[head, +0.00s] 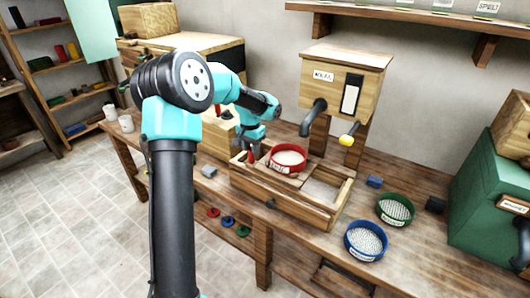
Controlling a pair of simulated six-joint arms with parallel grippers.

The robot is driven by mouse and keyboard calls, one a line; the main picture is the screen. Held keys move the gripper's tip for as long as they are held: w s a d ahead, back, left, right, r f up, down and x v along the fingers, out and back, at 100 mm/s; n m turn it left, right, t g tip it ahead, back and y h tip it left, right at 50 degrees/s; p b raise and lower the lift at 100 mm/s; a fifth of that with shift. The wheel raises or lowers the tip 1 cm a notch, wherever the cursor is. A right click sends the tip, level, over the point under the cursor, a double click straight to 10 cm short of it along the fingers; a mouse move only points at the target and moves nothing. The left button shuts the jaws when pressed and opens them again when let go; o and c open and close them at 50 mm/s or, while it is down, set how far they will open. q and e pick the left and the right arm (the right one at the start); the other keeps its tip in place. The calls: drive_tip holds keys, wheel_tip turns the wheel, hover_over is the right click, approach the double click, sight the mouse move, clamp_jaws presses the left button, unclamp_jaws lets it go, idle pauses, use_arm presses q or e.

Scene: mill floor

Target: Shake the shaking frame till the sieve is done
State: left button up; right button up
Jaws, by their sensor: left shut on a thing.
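The wooden shaking frame (322,209) stands on the bench in the middle of the head view. A red sieve (272,165) with a label and pale meal inside sits in its left part, and a pale surface shows in the right part. My left gripper (250,157) points down at the frame's back left end, beside the red sieve. It is shut on what looks like the shaking frame's handle; the grip itself is small and partly hidden. My right gripper is not in view.
A wooden meal dispenser (343,75) with a dark spout and yellow-tipped lever stands behind the frame. A green sieve (396,208) and a blue sieve (366,239) lie to the right. A green machine (485,205) stands at the far right. White cups (126,123) are at left.

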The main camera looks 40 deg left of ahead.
use_arm(q)
drive_tip(key=a, duration=0.9)
drive_tip(key=shift+s, duration=0.3)
drive_tip(key=shift+w+d, duration=0.2)
drive_tip(key=shift+d, duration=2.2)
drive_tip(key=shift+w+d, duration=0.15)
drive_tip(key=shift+d, duration=2.2)
drive_tip(key=a, duration=0.9)
drive_tip(key=shift+s+a, duration=0.35)
